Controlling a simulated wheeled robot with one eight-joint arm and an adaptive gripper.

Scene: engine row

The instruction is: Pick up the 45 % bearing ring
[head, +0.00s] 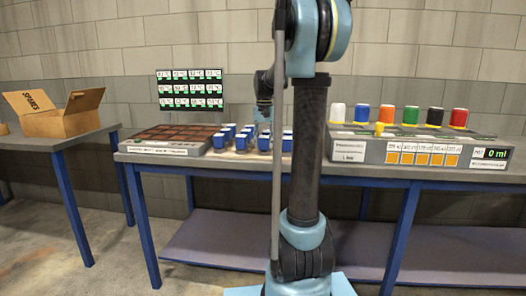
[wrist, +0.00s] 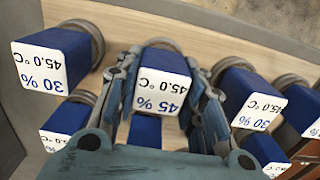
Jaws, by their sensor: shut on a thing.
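The 45 % bearing ring (wrist: 160,88) is in the middle of the wrist view. It shows as a blue block with a white label reading 45 % and 45.0 °C, with a grey round part at its far end. My gripper (wrist: 163,66) has a finger on each side of it and is shut on it. The fingers hide parts of its sides. In the head view my gripper is small near the blue pieces, and I cannot make out which piece it holds.
Similar blue pieces stand close on both sides, one marked 30 % on the left (wrist: 52,65) and one on the right (wrist: 250,98). In the head view, a brown compartment tray (head: 172,140) is left of the group, and a grey station with coloured containers (head: 420,150) is right.

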